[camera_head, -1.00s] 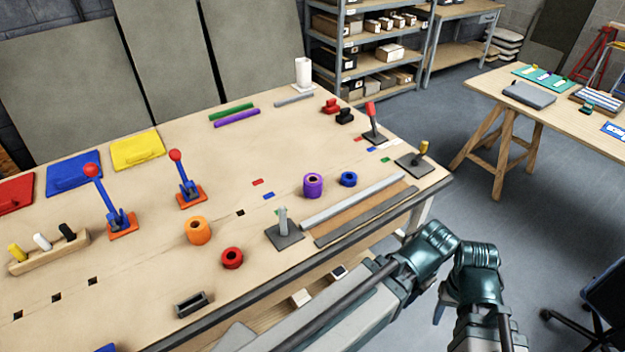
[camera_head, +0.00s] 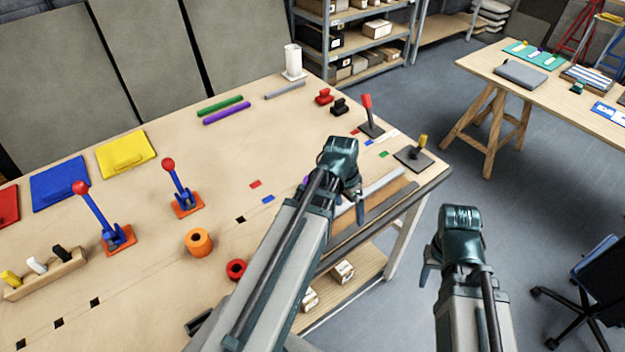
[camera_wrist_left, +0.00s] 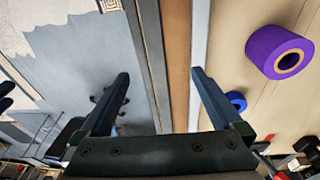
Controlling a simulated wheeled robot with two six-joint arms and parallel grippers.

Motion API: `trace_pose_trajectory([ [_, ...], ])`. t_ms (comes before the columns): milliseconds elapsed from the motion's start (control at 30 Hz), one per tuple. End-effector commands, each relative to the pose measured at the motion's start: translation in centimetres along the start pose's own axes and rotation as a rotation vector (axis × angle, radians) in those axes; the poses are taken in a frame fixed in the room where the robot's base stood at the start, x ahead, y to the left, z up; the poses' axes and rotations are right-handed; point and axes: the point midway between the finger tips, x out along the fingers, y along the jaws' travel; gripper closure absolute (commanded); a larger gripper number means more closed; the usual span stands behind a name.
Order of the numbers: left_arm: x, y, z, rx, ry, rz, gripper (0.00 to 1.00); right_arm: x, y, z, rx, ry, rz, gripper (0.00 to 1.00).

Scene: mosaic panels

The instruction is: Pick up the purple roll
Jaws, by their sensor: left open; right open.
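The purple roll (camera_wrist_left: 268,45) lies on the workbench at the upper right of the left wrist view, its hole showing. In the head view only a purple sliver (camera_head: 306,180) shows beside my left arm, which hides the rest. My left gripper (camera_head: 350,200) is over the bench's front right part. Its open fingers (camera_wrist_left: 160,73) have nothing between them, and the purple roll is outside them, to the right of the right finger. My right gripper (camera_head: 428,272) is open and empty in front of the bench, above the floor.
A blue roll (camera_wrist_left: 236,100) lies partly behind the left gripper's right finger. An orange roll (camera_head: 199,242) and a red roll (camera_head: 236,269) stand on the bench. Upright levers (camera_head: 173,178) and a grey post (camera_head: 368,112) rise from the bench top (camera_head: 110,290).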

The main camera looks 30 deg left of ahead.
Motion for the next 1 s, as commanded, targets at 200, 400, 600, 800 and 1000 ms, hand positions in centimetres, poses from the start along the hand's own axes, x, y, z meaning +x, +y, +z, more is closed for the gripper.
trace_pose_trajectory([
  [200,-4.9,-10.6,1.7,0.03,0.148,-0.011,0.0,-3.1,0.3,0.2,0.003,0.0,-0.001,0.5],
  [400,-7.2,-15.8,3.8,0.058,0.225,-0.045,0.0,-4.2,0.4,0.2,0.005,0.0,-0.001,0.5],
  [600,-7.8,-17.3,4.5,0.07,0.249,-0.06,0.0,-4.3,0.4,0.3,0.005,0.0,-0.001,0.5],
  [800,-7.3,-17.3,4.4,0.072,0.249,-0.06,0.0,-3.8,0.3,0.2,0.005,0.0,-0.001,0.5],
  [1000,-5.1,-17.4,4.0,0.071,0.248,-0.059,0.0,-1.8,0.2,0.1,0.001,0.0,0.0,0.5],
])
